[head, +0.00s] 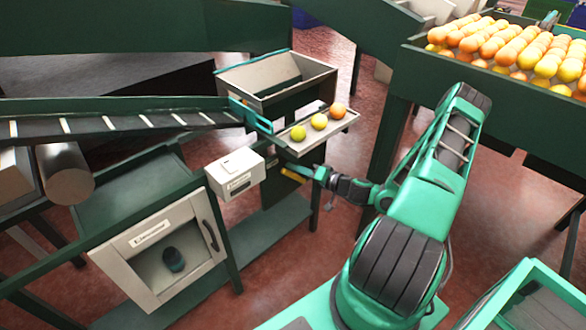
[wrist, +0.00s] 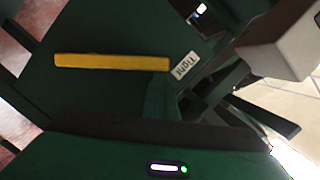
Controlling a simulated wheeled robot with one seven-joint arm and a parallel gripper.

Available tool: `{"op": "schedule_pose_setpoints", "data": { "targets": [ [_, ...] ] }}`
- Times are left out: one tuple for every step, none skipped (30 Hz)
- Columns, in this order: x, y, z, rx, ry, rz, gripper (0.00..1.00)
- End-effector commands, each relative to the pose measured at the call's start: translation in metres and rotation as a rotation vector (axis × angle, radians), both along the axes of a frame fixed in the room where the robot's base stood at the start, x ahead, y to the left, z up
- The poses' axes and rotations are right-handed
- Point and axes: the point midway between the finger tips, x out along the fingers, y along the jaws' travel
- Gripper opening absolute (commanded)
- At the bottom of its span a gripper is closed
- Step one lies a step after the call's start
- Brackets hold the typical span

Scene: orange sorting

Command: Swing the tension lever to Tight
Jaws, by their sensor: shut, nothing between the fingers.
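The tension lever is a yellow bar (wrist: 110,61) on a dark green panel in the wrist view. It lies nearly level in the picture, and its right end is close to a white label reading "Tight" (wrist: 186,66). A small part of the yellow lever (head: 292,175) shows in the head view, just left of my gripper (head: 309,172). My gripper (wrist: 160,82) is shut and empty, with its tip just below the lever's right end. I cannot tell whether it touches the lever. Which end of the lever is the pivot is not clear.
A white box (head: 236,173) is mounted left of the lever. A sloping tray (head: 325,137) with three fruits sits above it. A white-framed door (head: 163,248) is at lower left. A large bin of oranges (head: 495,73) stands at upper right.

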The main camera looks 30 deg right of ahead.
Motion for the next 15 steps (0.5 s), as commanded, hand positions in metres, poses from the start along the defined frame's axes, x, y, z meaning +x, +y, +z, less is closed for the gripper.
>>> {"op": "schedule_pose_setpoints", "data": {
  "targets": [
    [-0.002, 0.004, -0.004, 0.001, 0.009, 0.008, 0.0],
    [-0.002, 0.004, -0.004, 0.001, 0.01, 0.009, 0.0],
    [-0.003, 0.004, -0.004, 0.001, 0.012, 0.009, 0.0],
    [-0.003, 0.004, -0.004, 0.001, 0.012, 0.009, 0.0],
    [-0.003, 0.004, -0.004, 0.001, 0.012, 0.01, 0.0],
    [-0.003, 0.004, -0.005, 0.002, 0.013, 0.01, 0.0],
    [-0.003, 0.004, -0.004, 0.002, 0.013, 0.01, 0.0],
    [-0.003, 0.004, -0.004, 0.002, 0.012, 0.01, 0.0],
    [-0.003, 0.004, -0.004, 0.002, 0.012, 0.011, 0.0],
    [-0.003, 0.004, -0.003, 0.002, 0.012, 0.011, 0.0],
    [-0.003, 0.003, -0.002, 0.001, 0.012, 0.011, 0.0],
    [-0.002, 0.0, 0.0, 0.0, 0.012, 0.012, 0.0],
    [-0.001, -0.002, 0.001, -0.001, 0.011, 0.011, 0.0],
    [-0.001, -0.004, 0.004, -0.001, 0.01, 0.012, 0.0],
    [0.001, -0.008, 0.008, -0.002, 0.009, 0.011, 0.0]
  ]
}}
